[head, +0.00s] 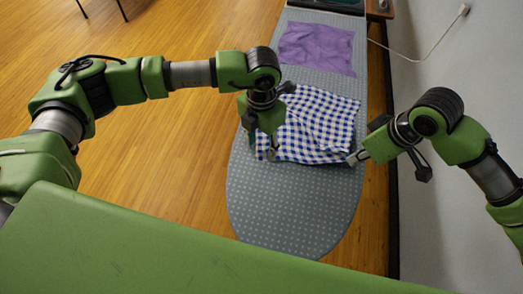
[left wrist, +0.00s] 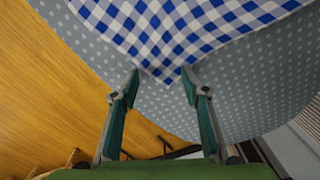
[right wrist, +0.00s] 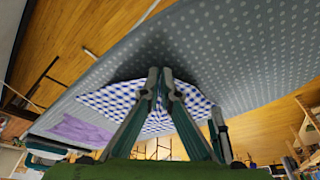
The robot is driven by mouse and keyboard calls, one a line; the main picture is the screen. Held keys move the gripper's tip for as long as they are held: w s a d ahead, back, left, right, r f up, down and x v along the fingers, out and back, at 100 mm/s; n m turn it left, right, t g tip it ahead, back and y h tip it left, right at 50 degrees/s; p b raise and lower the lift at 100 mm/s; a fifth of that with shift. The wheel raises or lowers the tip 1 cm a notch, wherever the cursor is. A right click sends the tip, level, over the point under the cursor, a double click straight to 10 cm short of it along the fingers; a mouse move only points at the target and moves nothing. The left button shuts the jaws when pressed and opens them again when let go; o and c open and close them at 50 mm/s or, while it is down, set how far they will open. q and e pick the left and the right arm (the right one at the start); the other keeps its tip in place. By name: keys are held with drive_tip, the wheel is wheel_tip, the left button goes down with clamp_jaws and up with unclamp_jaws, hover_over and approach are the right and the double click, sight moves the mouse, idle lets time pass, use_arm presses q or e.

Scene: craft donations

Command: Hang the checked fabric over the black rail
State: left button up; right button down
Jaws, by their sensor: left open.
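The blue-and-white checked fabric (head: 318,120) lies spread, slightly rumpled, on the grey dotted ironing board. My left gripper (head: 264,146) is open at its near left corner. In the left wrist view the fabric (left wrist: 185,35) ends in a corner between the open fingertips (left wrist: 160,77). My right gripper (head: 353,158) is at the near right corner. In the right wrist view its fingertips (right wrist: 159,74) are together at the edge of the fabric (right wrist: 113,97), apparently pinching it, with a dark shadow around them. I cannot make out the black rail with certainty.
A purple cloth (head: 318,47) lies farther along the ironing board (head: 290,215), whose rounded near end is bare. A white wall (head: 440,240) with a cable (head: 420,55) is close on the right. Open wooden floor (head: 180,150) is on the left.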

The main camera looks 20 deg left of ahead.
use_arm(q)
drive_tip(key=shift+f, duration=0.4)
drive_tip(key=shift+f, duration=0.1)
drive_tip(key=shift+c, duration=0.5)
clamp_jaws()
idle(0.9)
drive_tip(key=shift+r, duration=2.55)
